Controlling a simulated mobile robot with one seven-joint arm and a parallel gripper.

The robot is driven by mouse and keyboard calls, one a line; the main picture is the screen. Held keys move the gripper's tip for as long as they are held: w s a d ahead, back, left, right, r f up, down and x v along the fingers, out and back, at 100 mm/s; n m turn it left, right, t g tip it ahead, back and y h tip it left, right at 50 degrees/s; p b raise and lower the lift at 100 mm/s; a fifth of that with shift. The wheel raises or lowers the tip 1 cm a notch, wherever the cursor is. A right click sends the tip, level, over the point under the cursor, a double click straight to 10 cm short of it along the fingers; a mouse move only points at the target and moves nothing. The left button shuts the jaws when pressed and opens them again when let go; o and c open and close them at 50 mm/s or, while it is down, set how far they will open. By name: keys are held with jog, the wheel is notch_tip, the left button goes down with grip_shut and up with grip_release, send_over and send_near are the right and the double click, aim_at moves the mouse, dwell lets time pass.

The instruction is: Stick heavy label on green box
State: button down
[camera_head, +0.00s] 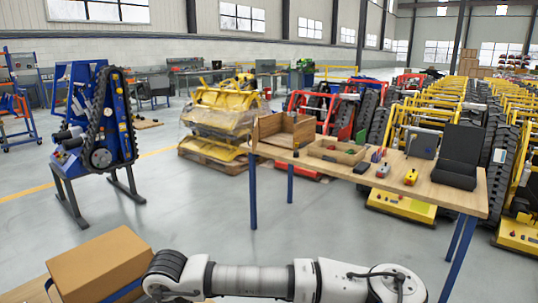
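I cannot make out a heavy label or a green box for certain. A green object (303,74) stands far back, beyond the machines. My arm stretches across the bottom of the view, in front of and below the table. My gripper is not in view.
A cardboard box (100,264) stands at the bottom left, left of my arm. The table carries an open wooden crate (283,133), a shallow wooden tray (337,151) and a black case (458,155). A tracked machine (110,130) stands left. Grey floor between is clear.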

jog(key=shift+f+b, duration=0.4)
jog(key=shift+b, duration=0.15)
dwell(0.4)
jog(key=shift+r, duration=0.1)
dwell(0.4)
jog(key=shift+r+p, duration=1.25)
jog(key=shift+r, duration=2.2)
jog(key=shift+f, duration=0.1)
